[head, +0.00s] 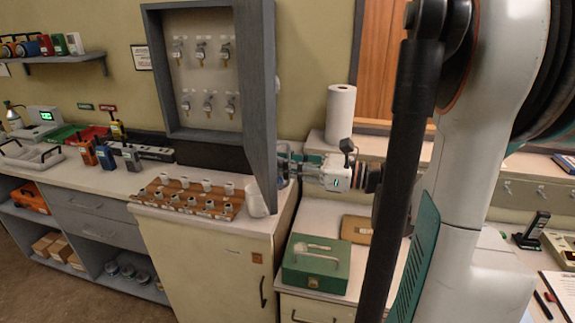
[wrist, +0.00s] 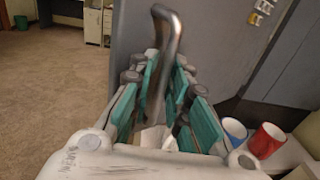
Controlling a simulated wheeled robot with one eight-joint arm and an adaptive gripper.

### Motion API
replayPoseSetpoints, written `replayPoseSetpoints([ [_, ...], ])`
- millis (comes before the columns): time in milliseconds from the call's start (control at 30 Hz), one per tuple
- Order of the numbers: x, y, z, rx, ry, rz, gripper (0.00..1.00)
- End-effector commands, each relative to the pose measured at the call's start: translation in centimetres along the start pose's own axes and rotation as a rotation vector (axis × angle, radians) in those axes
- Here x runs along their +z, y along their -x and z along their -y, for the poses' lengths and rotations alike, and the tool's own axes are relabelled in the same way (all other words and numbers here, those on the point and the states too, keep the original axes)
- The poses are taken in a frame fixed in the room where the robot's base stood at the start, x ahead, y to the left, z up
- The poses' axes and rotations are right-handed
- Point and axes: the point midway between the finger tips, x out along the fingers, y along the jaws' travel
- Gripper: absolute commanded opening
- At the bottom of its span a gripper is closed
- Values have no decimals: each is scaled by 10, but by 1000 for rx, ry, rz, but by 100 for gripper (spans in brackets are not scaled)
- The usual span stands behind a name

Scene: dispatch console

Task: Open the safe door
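The safe is a grey wall cabinet (head: 205,132) with keys on hooks inside; its front stands uncovered in the head view. Its grey door (head: 255,90) is swung out to the right, roughly square to the cabinet. My gripper (head: 284,166) is at the door's outer face, near its lower part. In the wrist view the curved metal door handle (wrist: 170,38) runs between the teal finger pads of my gripper (wrist: 166,82). The pads stand apart, with a gap beside the handle. The pads partly hide the handle's lower end.
A rack of white-topped pegs (head: 190,200) and a white cup lie on the counter below the door. A green cash box (head: 316,262) and paper roll (head: 340,113) stand to the right. Red (wrist: 266,141) and blue (wrist: 235,129) cups are near the gripper in the wrist view.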

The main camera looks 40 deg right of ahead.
Motion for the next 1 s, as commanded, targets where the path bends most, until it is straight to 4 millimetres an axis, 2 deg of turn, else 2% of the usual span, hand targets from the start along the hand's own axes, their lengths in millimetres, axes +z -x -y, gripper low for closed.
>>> replayPoseSetpoints([
  [133, 0, 2, 1, -1, 0, 1, 16],
  [267, 0, 14, 2, -4, 1, 1, 16],
  [700, 0, 96, 1, -5, 0, 0, 16],
  [833, 0, 111, 1, -2, 0, 0, 16],
  [1000, 0, 120, 0, -1, 0, 0, 16],
])
